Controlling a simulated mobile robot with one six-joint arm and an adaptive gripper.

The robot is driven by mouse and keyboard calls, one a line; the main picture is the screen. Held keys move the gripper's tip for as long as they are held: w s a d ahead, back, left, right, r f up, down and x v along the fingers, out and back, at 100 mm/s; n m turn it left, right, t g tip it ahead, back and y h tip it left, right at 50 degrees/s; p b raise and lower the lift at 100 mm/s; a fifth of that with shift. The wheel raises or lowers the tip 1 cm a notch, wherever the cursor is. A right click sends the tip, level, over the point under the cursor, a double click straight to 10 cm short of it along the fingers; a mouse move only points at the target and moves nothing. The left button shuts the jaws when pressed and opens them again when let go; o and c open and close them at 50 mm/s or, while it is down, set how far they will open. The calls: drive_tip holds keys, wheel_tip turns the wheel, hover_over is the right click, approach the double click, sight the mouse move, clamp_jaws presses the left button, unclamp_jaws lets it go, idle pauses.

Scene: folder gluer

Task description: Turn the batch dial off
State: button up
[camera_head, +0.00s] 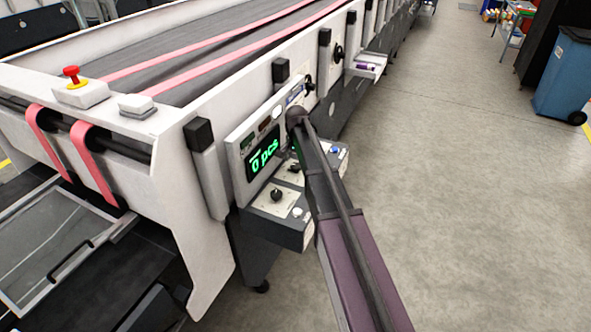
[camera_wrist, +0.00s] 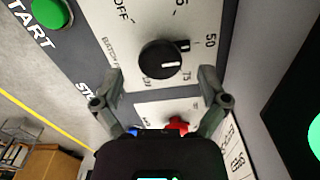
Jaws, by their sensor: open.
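The batch dial (camera_wrist: 161,60) is a round black knob on a light panel in the wrist view, with a short white mark on its face. Printed labels lie around it, with OFF at upper left and 50 at right. The white mark points to the right, not toward OFF. My gripper (camera_wrist: 162,76) is open, its two fingers apart on either side below the dial. I cannot tell whether they touch the panel. In the head view my arm hides the gripper, and I cannot tell which knob there is the batch dial.
A green START button (camera_wrist: 47,13) is at upper left in the wrist view, and a red knob (camera_wrist: 178,124) is between the fingers. In the head view, a display reading 0 pcs (camera_head: 263,158) stands above the control box (camera_head: 262,226). Open floor (camera_head: 460,200) lies to the right.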

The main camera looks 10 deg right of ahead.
drive_tip(key=shift+f+b, duration=0.5)
drive_tip(key=shift+f, duration=0.2)
drive_tip(key=c, duration=1.1)
